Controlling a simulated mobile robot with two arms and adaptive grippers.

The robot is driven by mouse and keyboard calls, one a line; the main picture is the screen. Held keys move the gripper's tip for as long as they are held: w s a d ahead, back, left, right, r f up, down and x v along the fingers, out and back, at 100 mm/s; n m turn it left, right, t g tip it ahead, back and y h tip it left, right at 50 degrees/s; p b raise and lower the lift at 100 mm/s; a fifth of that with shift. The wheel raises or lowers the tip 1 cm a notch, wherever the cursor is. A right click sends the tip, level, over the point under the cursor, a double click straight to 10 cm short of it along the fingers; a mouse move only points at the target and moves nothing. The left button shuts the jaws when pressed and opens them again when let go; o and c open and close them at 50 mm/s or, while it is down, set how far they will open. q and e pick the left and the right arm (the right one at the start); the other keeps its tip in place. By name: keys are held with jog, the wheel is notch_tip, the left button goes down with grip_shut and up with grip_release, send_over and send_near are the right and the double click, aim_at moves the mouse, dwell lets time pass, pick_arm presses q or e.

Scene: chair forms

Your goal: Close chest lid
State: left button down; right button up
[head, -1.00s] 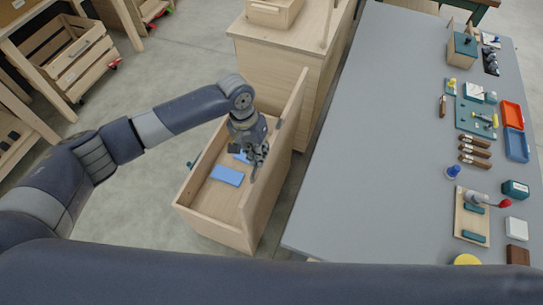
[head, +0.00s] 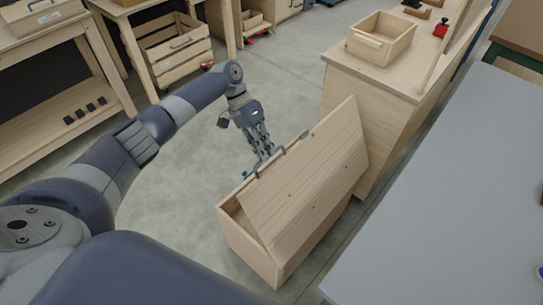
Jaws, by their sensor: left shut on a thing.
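The wooden chest (head: 246,245) stands on the floor in the middle of the head view. Its flat lid (head: 310,180) is tilted over the box, partly lowered, with a gap at the near left end. A dark handle (head: 257,173) sits along the lid's raised left edge. My left gripper (head: 266,154) reaches in from the upper left and is shut on the handle; the fingertips are small and partly overlap it. The chest's inside is mostly hidden by the lid. My right gripper is out of view.
A wooden cabinet (head: 358,115) with an open box (head: 382,38) on top stands right behind the chest. A grey table (head: 440,210) is at the right. Wooden shelving (head: 60,130) and a slatted crate (head: 175,48) are at the upper left. Floor left of the chest is clear.

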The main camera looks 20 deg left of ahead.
pick_arm(q)
jog(key=shift+a+f, duration=0.1)
jog(key=shift+f, duration=0.1)
jog(key=c, duration=1.7)
grip_release()
jog(key=v, duration=1.2)
